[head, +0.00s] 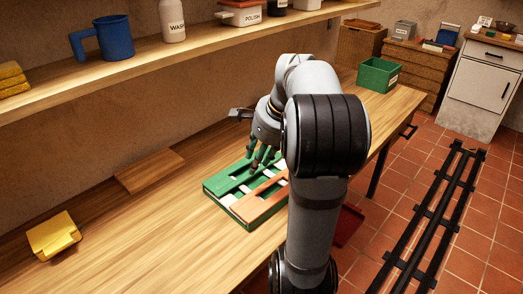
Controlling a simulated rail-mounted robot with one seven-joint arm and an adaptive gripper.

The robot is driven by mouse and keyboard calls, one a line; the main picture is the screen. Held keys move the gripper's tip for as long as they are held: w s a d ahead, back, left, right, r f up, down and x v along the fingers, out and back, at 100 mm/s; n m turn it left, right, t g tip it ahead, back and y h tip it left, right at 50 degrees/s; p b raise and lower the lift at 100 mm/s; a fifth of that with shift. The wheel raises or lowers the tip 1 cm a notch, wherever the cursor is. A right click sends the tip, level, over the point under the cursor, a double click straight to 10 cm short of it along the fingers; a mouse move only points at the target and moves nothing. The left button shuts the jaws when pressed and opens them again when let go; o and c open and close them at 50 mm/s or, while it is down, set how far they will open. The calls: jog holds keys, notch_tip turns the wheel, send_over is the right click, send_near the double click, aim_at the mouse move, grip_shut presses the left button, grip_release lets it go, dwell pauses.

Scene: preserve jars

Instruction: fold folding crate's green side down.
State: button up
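The folding crate (227,201) lies low on the wooden workbench, with slatted green and orange-brown panels and pale gaps between. Its green side (226,182) appears lying flat across the left and far part of the crate. An orange-brown panel (262,206) lies on the near right part. My gripper (260,166) points down over the crate's far middle, with its fingertips close to the green slats. I cannot tell whether they touch or how far apart they are. My arm hides the crate's right end.
A wooden board (149,171) and a yellow folded cloth (53,236) lie on the bench to the left. A green bin (378,76) stands at the bench's far end. A shelf (190,47) with a blue jug (113,38) and bottles runs above the bench. The front-left bench is clear.

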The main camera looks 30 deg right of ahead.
aim_at(248, 178)
jog(key=shift+v, duration=2.2)
jog(key=x, duration=1.2)
jog(key=shift+r, duration=0.1)
jog(key=shift+w+d, duration=0.1)
